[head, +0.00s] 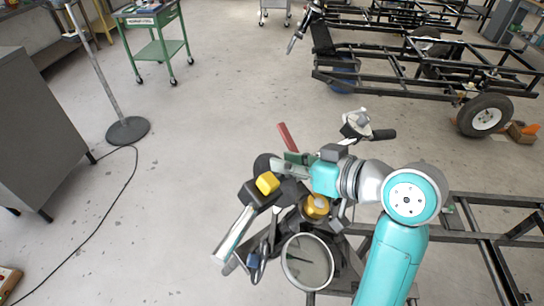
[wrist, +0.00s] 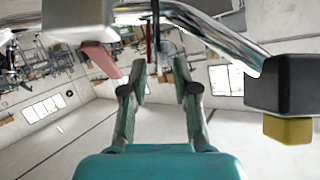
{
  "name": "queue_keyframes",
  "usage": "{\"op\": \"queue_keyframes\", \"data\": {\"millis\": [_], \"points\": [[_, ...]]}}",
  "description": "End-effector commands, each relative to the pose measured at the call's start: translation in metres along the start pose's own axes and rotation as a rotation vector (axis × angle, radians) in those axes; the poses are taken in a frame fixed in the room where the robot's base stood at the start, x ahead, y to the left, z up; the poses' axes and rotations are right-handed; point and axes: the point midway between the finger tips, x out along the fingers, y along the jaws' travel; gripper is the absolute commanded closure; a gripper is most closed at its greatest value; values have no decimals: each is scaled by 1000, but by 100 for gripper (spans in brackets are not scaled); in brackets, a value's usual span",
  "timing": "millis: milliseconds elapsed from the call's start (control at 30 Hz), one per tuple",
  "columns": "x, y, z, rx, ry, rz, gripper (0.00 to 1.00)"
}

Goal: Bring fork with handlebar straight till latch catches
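The handlebar (wrist: 215,35) is a curved chrome bar crossing the top of the wrist view. In the head view a black grip (head: 382,134) shows at its upper right. A black box with a yellow block (head: 267,183) sits left of my arm, and shows at the right of the wrist view (wrist: 288,130). A round headlight (head: 307,262) is at the bottom middle. My gripper (wrist: 161,78) has its two fingers apart with nothing clearly between them; the bar shows beyond the tips. In the head view my gripper (head: 296,162) lies over the handlebar area, partly hidden. I cannot make out the fork or the latch.
A red bar (head: 287,136) stands close to my gripper. A black wheeled frame (head: 415,70) is at the upper right, another frame (head: 490,235) at the lower right. A green cart (head: 155,45), a pole stand (head: 128,131) and a grey cabinet (head: 40,130) are left.

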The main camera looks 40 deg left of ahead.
Motion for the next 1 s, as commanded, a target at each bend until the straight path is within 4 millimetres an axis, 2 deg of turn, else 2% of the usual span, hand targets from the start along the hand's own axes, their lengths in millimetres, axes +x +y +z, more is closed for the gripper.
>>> {"op": "queue_keyframes", "data": {"millis": [100,300,667,700,800,1000], "points": [[20,-1,0,1,-2,-2,71],[40,0,0,0,0,-1,71],[45,0,0,0,0,1,71],[45,0,0,0,0,1,73],[45,0,0,0,0,1,98],[45,0,0,0,0,1,100]]}}
